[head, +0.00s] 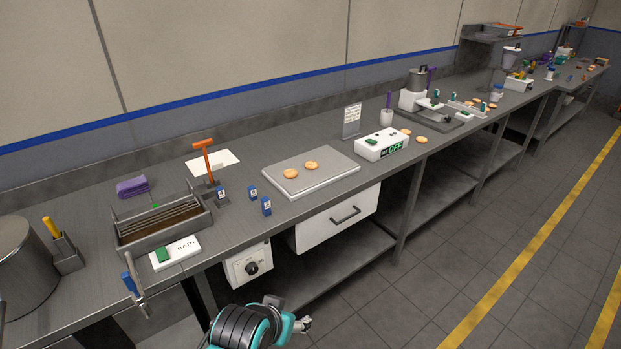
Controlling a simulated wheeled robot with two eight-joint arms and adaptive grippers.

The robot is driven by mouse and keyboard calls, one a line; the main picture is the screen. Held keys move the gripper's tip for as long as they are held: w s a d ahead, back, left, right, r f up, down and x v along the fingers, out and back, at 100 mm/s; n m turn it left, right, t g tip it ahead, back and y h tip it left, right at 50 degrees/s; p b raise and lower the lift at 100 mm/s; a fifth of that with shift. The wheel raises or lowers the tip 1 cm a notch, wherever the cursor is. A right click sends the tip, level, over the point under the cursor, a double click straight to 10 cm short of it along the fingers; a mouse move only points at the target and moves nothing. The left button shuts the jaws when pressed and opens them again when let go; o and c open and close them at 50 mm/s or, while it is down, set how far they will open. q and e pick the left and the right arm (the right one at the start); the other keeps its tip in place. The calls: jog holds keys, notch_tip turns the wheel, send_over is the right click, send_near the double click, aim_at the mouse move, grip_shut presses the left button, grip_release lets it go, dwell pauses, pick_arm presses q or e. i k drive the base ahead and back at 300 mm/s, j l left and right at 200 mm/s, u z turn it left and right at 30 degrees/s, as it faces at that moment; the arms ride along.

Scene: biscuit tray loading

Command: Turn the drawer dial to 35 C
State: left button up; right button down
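The white drawer (322,226) with a dark bar handle is just right of the box and looks shut. One of my arms, teal and black, comes in at the bottom centre, apparently the right one. What looks like its gripper (304,325) is small and grey, below and right of the dial and apart from it. Its fingers are not clear. My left gripper is not in view.
A tray with two biscuits (309,170) sits above the drawer. A slotted bath (160,226) and a blue-handled tool (132,282) are to the left. A counter leg (197,300) stands left of the dial box. The floor at right is clear.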

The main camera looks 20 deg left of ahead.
aim_at(251, 269)
jog(key=l+u, duration=0.1)
jog(key=u, duration=0.3)
jog(key=k+u, duration=0.1)
jog(key=u, duration=0.35)
jog(key=l+u, duration=0.1)
jog(key=u, duration=0.3)
jog(key=k+u, duration=0.15)
jog(key=u, duration=0.3)
jog(key=k, duration=0.2)
jog(key=i, duration=0.25)
